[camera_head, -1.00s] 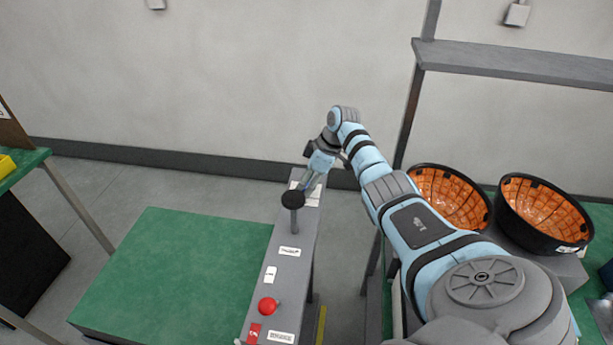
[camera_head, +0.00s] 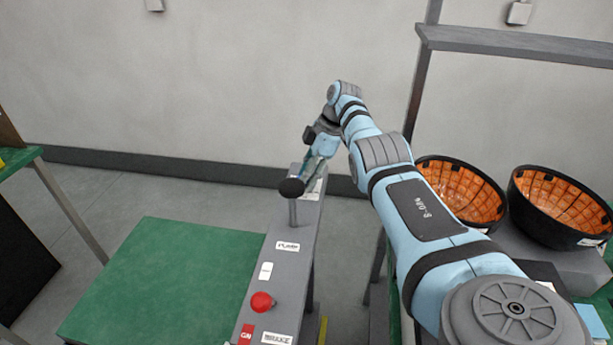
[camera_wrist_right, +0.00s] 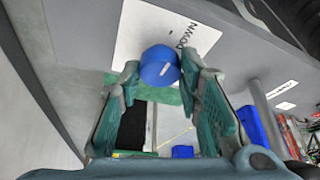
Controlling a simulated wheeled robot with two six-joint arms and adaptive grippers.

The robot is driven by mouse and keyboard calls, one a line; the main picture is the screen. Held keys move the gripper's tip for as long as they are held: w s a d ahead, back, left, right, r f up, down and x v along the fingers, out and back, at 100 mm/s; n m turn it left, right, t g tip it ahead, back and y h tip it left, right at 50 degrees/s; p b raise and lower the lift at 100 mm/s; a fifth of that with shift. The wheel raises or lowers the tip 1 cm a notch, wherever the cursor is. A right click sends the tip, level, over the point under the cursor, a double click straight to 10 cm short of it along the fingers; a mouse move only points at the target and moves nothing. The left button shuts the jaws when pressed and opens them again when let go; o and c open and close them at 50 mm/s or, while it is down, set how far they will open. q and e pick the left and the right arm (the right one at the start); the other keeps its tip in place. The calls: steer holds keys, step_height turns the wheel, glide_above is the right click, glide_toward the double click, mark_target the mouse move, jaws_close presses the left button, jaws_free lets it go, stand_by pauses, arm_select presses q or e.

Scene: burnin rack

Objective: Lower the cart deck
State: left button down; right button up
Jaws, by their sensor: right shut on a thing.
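The cart's green deck (camera_head: 165,280) is at the lower left of the head view. A grey control panel (camera_head: 283,262) runs along its right side. It carries a red button (camera_head: 262,302), labels and a black-topped post (camera_head: 291,188). My right gripper (camera_head: 316,172) is at the panel's far end, behind the post, partly hidden by my arm. In the right wrist view my right gripper (camera_wrist_right: 160,72) is shut on a blue knob (camera_wrist_right: 159,66), with a fingertip at each side. A white label (camera_wrist_right: 140,33) beside the knob reads "DOWN". My left gripper is out of view.
Two black bowls with orange insides (camera_head: 461,192) (camera_head: 560,206) stand at the right, under a grey shelf (camera_head: 510,55). Another green-topped table (camera_head: 20,163) is at the left edge. Open floor (camera_head: 110,202) lies behind the deck.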

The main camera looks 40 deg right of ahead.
steer(key=shift+a+f, duration=0.1)
steer(key=shift+f, duration=0.05)
steer(key=o, duration=1.1)
steer(key=shift+o, duration=0.2)
steer(key=v, duration=0.7)
steer(key=shift+r, duration=0.35)
